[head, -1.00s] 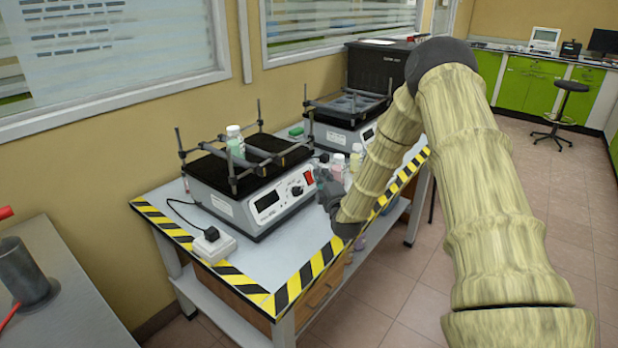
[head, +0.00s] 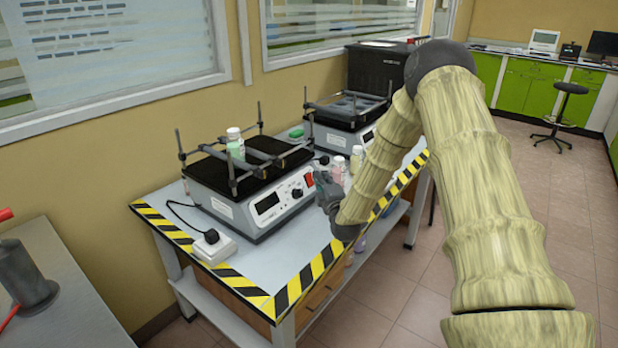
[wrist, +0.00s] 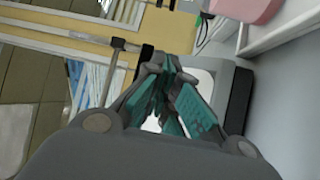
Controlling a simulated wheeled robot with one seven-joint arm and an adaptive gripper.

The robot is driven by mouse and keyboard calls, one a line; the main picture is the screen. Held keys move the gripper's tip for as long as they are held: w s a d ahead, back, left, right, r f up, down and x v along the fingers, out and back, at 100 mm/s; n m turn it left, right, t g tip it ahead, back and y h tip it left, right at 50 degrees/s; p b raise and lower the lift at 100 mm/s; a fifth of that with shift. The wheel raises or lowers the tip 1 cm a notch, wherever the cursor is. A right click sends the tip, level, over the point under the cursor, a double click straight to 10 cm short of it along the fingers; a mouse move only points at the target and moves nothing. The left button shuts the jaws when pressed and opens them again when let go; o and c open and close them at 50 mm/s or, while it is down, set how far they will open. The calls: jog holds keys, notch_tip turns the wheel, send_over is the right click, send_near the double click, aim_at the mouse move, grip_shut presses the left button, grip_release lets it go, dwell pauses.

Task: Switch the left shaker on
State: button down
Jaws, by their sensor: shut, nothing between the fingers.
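The left shaker (head: 236,193) stands on the table, a grey-white box with a black top platform and clamp bars. Its front has a dark display, a black knob (head: 297,193) and a red switch (head: 309,180) at the right end. I cannot read the switch's position, and the display looks dark. My gripper (head: 319,181) is shut and empty, just right of the red switch; I cannot tell whether it touches. In the wrist view its teal fingertips (wrist: 168,88) are together before a pale panel, and they hide the switch.
A capped bottle with green content (head: 235,143) stands on the left shaker. A second shaker (head: 340,132) is behind. Bottles (head: 356,158) stand close behind my gripper. A white power socket (head: 213,246) and cable lie at the front left. The table front is clear.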

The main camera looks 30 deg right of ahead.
jog(key=shift+w+a+f, duration=0.1)
jog(key=shift+w, duration=0.05)
dwell(0.4)
jog(key=shift+w+a, duration=0.1)
jog(key=shift+w, duration=0.1)
